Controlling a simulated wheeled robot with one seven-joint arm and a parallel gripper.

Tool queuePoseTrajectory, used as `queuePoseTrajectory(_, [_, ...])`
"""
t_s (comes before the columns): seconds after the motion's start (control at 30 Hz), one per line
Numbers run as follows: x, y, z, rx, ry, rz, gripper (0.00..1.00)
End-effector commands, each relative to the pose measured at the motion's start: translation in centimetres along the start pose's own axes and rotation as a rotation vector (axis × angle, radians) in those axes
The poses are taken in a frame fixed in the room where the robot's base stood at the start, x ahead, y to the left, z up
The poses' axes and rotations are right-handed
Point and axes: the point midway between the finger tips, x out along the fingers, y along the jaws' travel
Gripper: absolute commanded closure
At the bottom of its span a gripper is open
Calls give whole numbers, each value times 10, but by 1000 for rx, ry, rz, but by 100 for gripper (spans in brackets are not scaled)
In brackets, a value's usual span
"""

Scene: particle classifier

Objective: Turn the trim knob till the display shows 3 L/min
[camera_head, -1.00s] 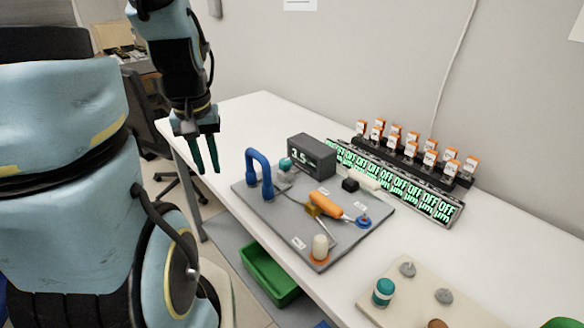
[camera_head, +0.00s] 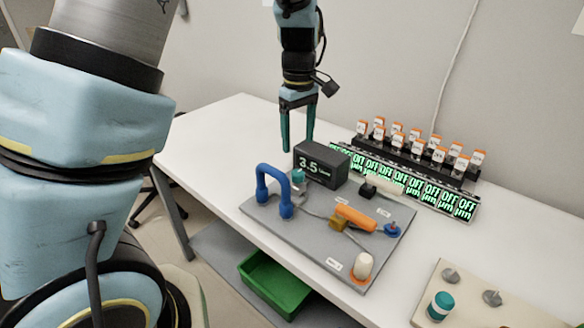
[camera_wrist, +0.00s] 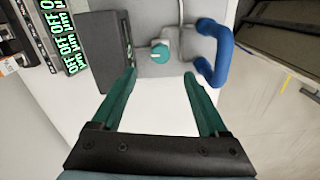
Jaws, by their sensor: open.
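The trim knob (camera_head: 298,175) is a small teal knob on the grey plate, beside the display box and behind the blue handle. It also shows in the wrist view (camera_wrist: 160,54), ahead of the fingertips and between their lines. The display (camera_head: 322,165) is a dark grey box that reads 3.5, with a small unit after it. My gripper (camera_head: 297,150) points down above the table behind the knob and display, fingers apart and empty. In the wrist view my gripper (camera_wrist: 162,75) touches nothing; the left finger is close to the display box's edge.
A blue handle (camera_head: 273,180) stands close to the knob. The grey plate (camera_head: 300,228) also bears an orange part (camera_head: 356,218) and a white peg (camera_head: 362,265). A row of OFF displays (camera_head: 440,200) lies behind. The table's left end (camera_head: 215,125) is clear.

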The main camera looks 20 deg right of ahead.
Motion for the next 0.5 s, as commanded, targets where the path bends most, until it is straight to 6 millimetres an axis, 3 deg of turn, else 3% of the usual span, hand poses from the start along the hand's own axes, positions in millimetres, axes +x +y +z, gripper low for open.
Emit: queuePoseTrajectory(0.5, [85,-2,-1,1,0,-4,23])
